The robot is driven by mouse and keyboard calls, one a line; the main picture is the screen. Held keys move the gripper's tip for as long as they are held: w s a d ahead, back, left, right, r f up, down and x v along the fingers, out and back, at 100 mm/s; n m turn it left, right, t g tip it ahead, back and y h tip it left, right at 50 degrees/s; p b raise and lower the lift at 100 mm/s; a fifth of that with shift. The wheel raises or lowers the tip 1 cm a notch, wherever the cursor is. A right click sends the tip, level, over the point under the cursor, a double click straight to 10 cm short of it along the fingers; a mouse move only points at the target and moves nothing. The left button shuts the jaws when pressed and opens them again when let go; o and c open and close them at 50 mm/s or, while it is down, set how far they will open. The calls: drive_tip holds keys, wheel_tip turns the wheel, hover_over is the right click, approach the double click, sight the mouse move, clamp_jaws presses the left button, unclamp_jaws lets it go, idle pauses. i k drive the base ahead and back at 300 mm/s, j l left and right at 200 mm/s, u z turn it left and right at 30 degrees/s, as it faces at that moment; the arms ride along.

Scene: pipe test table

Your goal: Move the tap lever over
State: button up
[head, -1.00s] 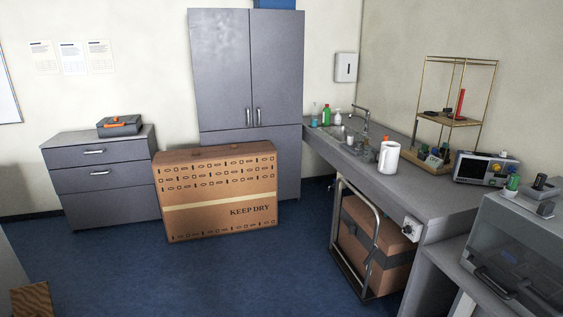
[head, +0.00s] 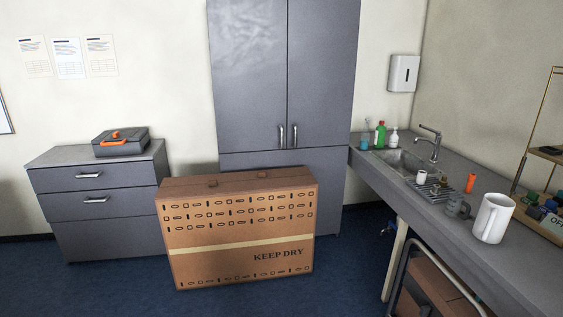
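The tap (head: 433,143) stands at the back edge of the sink (head: 399,161), set in the grey counter on the right. Its spout arches over the basin. A small lever seems to be part of it, but it is too small to tell its position. My gripper is not in view, and no part of my arm shows.
A large cardboard box (head: 240,232) stands on the floor before the grey cabinet (head: 285,80). A white jug (head: 493,218), an orange tube (head: 470,182) and bottles (head: 380,135) stand on the counter. Blue floor (head: 345,270) is free between box and counter.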

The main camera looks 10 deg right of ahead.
sight(438, 133)
drive_tip(key=i+z, duration=0.15)
drive_tip(key=i, duration=0.9)
drive_tip(key=i+j+z, duration=0.15)
drive_tip(key=i, duration=0.95)
